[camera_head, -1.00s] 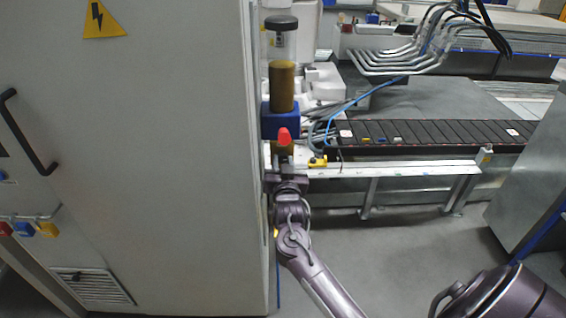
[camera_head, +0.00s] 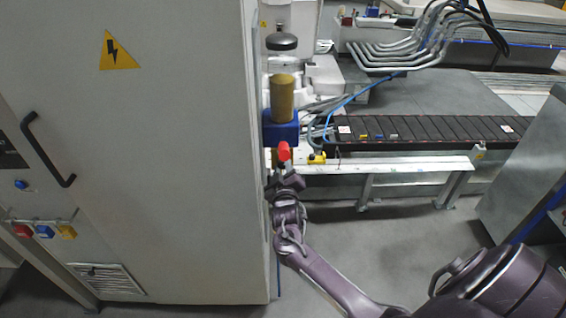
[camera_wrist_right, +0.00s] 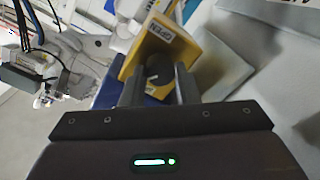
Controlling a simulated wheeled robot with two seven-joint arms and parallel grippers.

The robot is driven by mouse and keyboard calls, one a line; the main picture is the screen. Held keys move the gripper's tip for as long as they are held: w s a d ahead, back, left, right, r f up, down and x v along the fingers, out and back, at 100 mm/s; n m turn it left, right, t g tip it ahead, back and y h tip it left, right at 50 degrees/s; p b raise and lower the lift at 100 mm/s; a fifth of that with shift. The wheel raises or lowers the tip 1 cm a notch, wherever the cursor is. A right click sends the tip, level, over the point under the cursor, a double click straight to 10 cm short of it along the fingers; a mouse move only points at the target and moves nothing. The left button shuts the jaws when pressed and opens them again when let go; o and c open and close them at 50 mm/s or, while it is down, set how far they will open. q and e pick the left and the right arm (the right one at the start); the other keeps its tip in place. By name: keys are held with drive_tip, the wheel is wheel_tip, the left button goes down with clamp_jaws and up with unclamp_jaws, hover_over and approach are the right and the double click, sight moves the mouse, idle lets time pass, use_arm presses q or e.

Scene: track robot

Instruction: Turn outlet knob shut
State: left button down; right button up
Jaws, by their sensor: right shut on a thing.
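The outlet knob (camera_wrist_right: 158,70) is a dark, round-ended knob on a yellow plate (camera_wrist_right: 200,52) that bears an OPEN label (camera_wrist_right: 168,30). In the right wrist view the two fingers of my right gripper (camera_wrist_right: 159,88) stand on either side of the knob and are shut on it. In the head view my right gripper (camera_head: 285,180) is just below a red part (camera_head: 284,151) under a blue block, beside the cabinet edge. The knob is hidden there. My left gripper is not in view.
A tall grey cabinet (camera_head: 190,130) fills the left, close to my right gripper. An amber cylinder (camera_head: 283,98) stands on the blue block (camera_head: 281,129). A black slatted conveyor (camera_head: 430,130) runs to the right. The floor (camera_head: 380,250) in front is clear.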

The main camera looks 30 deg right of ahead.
drive_tip(key=n+p, duration=0.2)
drive_tip(key=n, duration=0.2)
drive_tip(key=shift+r+p, duration=0.15)
drive_tip(key=shift+p, duration=0.25)
drive_tip(key=shift+n+p, duration=0.8)
drive_tip(key=shift+n, duration=0.9)
drive_tip(key=o, duration=1)
drive_tip(key=shift+a, duration=0.15)
drive_tip(key=v, duration=0.7)
drive_tip(key=shift+s+a, duration=0.2)
drive_tip(key=shift+s, duration=0.05)
